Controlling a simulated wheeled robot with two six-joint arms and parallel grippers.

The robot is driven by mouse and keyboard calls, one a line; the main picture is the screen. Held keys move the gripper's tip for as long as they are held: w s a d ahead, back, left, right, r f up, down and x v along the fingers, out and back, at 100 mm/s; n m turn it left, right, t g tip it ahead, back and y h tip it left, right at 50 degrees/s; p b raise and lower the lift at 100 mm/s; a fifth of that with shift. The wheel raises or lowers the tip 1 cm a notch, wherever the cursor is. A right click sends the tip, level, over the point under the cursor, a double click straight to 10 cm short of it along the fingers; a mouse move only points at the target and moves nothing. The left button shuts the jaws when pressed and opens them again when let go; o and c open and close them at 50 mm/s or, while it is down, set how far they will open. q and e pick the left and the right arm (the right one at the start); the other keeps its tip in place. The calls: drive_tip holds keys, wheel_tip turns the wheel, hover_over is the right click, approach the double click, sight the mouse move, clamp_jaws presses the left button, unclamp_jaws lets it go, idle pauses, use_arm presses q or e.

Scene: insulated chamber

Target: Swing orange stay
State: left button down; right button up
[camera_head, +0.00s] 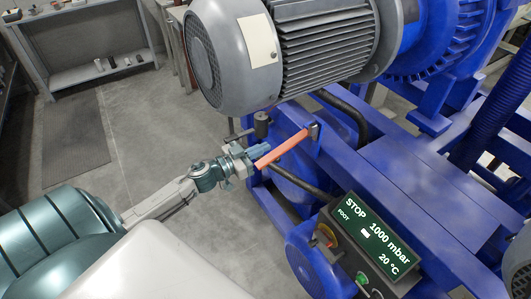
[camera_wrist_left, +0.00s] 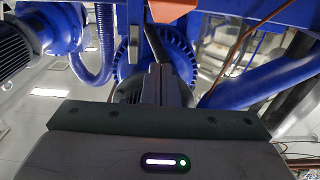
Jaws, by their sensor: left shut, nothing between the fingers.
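The orange stay (camera_head: 284,148) is a short bar at the side of the blue machine frame. Its upper right end meets a dark bracket (camera_head: 315,130) on the frame, and its lower left end is beside my left gripper (camera_head: 254,156). My left gripper is shut with nothing between its fingers; I cannot tell whether it touches the stay. In the left wrist view the closed fingers (camera_wrist_left: 160,84) point at the blue machine. A brown-orange piece (camera_wrist_left: 172,9) shows at that view's top edge; I cannot tell if it is the stay. My right gripper is out of view.
A large grey motor (camera_head: 290,50) overhangs the stay. A control panel (camera_head: 370,235) reading STOP, 1000 mbar and 20 °C stands at the lower right. A dark hose (camera_head: 300,186) runs below the stay. The floor (camera_head: 150,120) to the left is open, with a bench behind.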

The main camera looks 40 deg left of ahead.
sight(266, 160)
use_arm(q)
drive_tip(key=shift+w+d+f, duration=0.15)
drive_tip(key=shift+w+f, duration=0.1)
drive_tip(key=shift+f, duration=0.4)
drive_tip(key=shift+w+d+f, duration=0.1)
drive_tip(key=shift+w+f, duration=0.2)
drive_tip(key=shift+f, duration=0.35)
drive_tip(key=shift+w+d+f, duration=0.15)
drive_tip(key=shift+w+f, duration=0.1)
drive_tip(key=shift+f, duration=0.4)
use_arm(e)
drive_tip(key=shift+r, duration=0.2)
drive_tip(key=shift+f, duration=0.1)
use_arm(q)
drive_tip(key=shift+w+f+h+b, duration=0.1)
drive_tip(key=shift+f+h+b, duration=0.3)
drive_tip(key=shift+b, duration=0.75)
drive_tip(key=shift+f+t+b, duration=0.1)
drive_tip(key=shift+t+b, duration=0.2)
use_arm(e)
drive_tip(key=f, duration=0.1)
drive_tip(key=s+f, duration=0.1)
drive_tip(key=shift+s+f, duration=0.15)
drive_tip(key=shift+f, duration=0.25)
use_arm(q)
drive_tip(key=shift+f, duration=0.1)
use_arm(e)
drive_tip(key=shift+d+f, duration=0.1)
